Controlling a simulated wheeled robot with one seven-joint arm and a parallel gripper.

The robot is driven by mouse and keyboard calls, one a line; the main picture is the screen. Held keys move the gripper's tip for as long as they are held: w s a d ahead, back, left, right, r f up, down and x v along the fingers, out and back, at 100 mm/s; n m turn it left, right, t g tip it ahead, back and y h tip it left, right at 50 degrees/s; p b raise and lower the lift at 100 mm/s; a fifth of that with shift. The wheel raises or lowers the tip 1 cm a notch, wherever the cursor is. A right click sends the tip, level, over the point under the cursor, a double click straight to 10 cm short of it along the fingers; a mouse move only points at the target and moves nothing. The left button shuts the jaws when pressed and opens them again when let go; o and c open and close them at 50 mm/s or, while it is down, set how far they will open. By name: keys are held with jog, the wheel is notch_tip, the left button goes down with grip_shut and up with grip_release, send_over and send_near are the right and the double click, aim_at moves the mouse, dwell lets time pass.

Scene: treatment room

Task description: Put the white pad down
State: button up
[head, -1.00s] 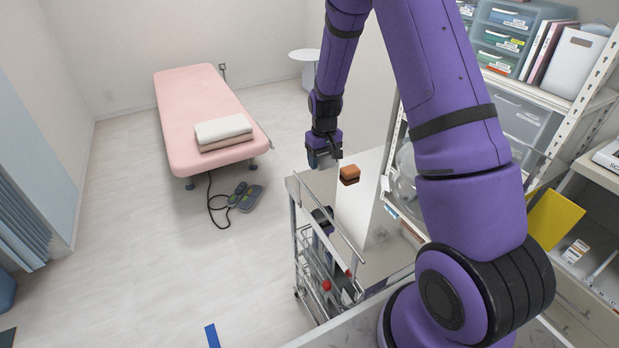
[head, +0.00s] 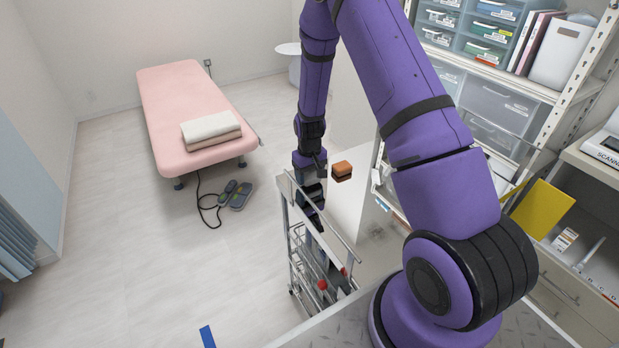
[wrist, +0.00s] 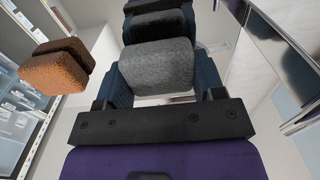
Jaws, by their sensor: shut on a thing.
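My gripper (head: 313,205) hangs low over the left side of the metal trolley (head: 350,248). The pad sits between the two dark blue fingers. In the head view I cannot make out the pad; the gripper and wrist hide it. I cannot tell whether the pad touches the trolley's surface.
An orange and brown block (head: 342,171) is close right of my gripper; it also shows in the wrist view (wrist: 57,67). A trolley rail (head: 322,215) runs close by. Shelving with drawers (head: 497,105) stands at right. A pink bed (head: 182,95) is at far left.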

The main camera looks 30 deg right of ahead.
jog(key=shift+f, duration=0.55)
jog(key=shift+f, duration=0.1)
jog(key=o, duration=1)
jog(key=shift+c, duration=0.2)
